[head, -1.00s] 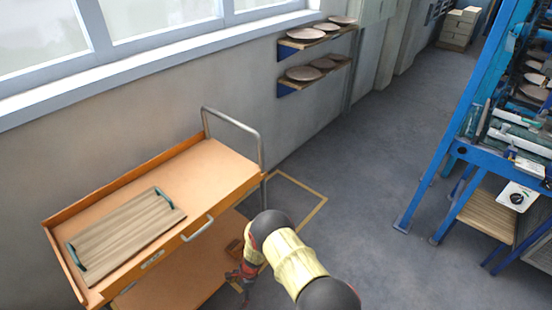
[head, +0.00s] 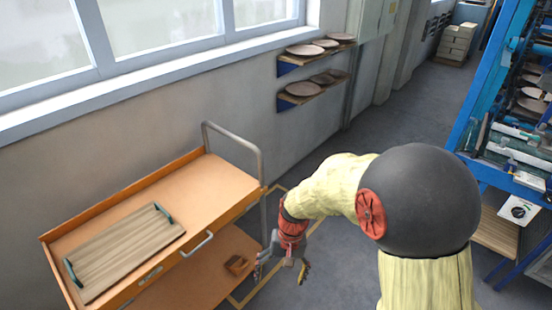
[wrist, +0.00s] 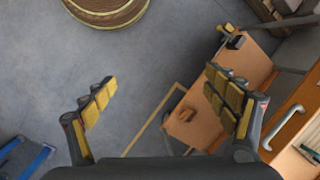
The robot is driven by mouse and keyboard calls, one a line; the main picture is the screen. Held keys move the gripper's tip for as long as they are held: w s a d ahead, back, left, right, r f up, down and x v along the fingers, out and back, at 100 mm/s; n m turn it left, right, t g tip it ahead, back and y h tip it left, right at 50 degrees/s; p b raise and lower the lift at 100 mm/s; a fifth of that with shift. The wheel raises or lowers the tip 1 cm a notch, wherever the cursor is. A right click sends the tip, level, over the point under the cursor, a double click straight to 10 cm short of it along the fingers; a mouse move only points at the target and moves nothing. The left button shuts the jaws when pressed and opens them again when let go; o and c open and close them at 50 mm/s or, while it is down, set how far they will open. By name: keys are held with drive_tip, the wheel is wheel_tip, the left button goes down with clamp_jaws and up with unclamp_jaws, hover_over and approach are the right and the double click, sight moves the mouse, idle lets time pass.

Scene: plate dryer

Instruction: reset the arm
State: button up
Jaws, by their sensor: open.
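My gripper (head: 281,268) hangs in front of the right end of the orange cart in the head view, over the floor. In the wrist view my gripper (wrist: 165,105) shows its two yellow-padded fingers spread wide apart, with nothing between them but floor and part of the cart's lower shelf beyond. My arm rises at the right of the head view and hides part of the floor and the blue machine's base.
The orange cart (head: 210,187) stands along the wall, with a wooden tray (head: 125,250) on top and a small brown block (head: 236,265) on its lower shelf. Wall shelves hold several plates (head: 304,88). A blue machine (head: 480,90) stands at the right. Floor between is clear.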

drive_tip(key=s+d+r+t, duration=0.2)
drive_tip(key=s+d+r, duration=0.3)
drive_tip(key=r, duration=0.3)
drive_tip(key=s+d+r+t+h, duration=0.1)
drive_tip(key=s+d+r+t, duration=0.2)
drive_tip(key=s+d+r, duration=0.2)
drive_tip(key=s+d+r+t, duration=0.2)
drive_tip(key=s+d+r, duration=0.2)
drive_tip(key=d+r, duration=0.3)
wheel_tip(320, 180, up, 6)
drive_tip(key=shift+s+d+f+t+h, duration=0.15)
drive_tip(key=shift+s+d+t+h, duration=0.25)
